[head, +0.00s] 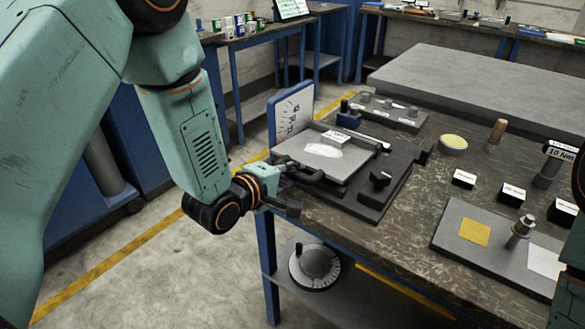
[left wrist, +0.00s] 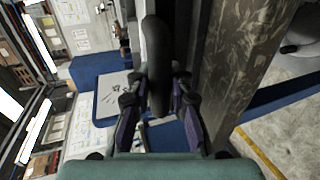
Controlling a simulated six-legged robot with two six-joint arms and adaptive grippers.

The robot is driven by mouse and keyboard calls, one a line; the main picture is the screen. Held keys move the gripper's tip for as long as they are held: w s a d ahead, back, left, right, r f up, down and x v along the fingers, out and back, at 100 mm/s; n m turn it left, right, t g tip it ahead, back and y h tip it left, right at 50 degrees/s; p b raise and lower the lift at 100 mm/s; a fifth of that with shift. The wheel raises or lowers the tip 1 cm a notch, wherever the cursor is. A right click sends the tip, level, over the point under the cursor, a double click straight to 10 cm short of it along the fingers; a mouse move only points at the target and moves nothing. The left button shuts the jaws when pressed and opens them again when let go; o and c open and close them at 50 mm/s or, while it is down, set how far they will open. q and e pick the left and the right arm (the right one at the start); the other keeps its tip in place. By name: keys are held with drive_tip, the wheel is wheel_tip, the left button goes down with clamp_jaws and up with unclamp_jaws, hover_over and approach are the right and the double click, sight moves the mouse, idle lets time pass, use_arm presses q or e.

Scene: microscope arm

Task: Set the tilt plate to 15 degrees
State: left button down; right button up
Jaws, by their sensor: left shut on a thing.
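The tilt plate (head: 348,163) is a light grey plate with a white patch, above a dark base (head: 378,203) on the workbench. It looks close to level; its exact angle cannot be read. A blue-edged white scale board (head: 293,112) stands upright at its left side. A dark bar handle (head: 312,174) sticks out at the plate's near left edge. My left gripper (head: 288,190) is shut on this handle. In the left wrist view the handle (left wrist: 157,60) stands between the two fingers (left wrist: 158,105). My right gripper is not in view.
A dial wheel (head: 315,265) lies on the shelf below. A black knob block (head: 380,181) sits on the base. A grey tray (head: 500,240) with a bolt post, several labelled black blocks and a yellow-topped dish (head: 453,143) are to the right. My right arm shows at the right edge.

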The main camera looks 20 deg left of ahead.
use_arm(q)
drive_tip(key=shift+w+d+r+p, duration=0.1)
drive_tip(key=shift+w+r+p, duration=0.1)
drive_tip(key=shift+r+p, duration=0.75)
drive_tip(key=shift+w+r+p, duration=0.15)
drive_tip(key=shift+r+p, duration=0.6)
drive_tip(key=shift+r, duration=0.25)
drive_tip(key=c, duration=1.5)
unclamp_jaws()
drive_tip(key=shift+s, duration=0.1)
drive_tip(key=shift+s+a+r, duration=0.1)
drive_tip(key=shift+s+a, duration=0.15)
drive_tip(key=shift+s, duration=0.2)
drive_tip(key=v, duration=1.1)
drive_tip(key=shift+r, duration=0.1)
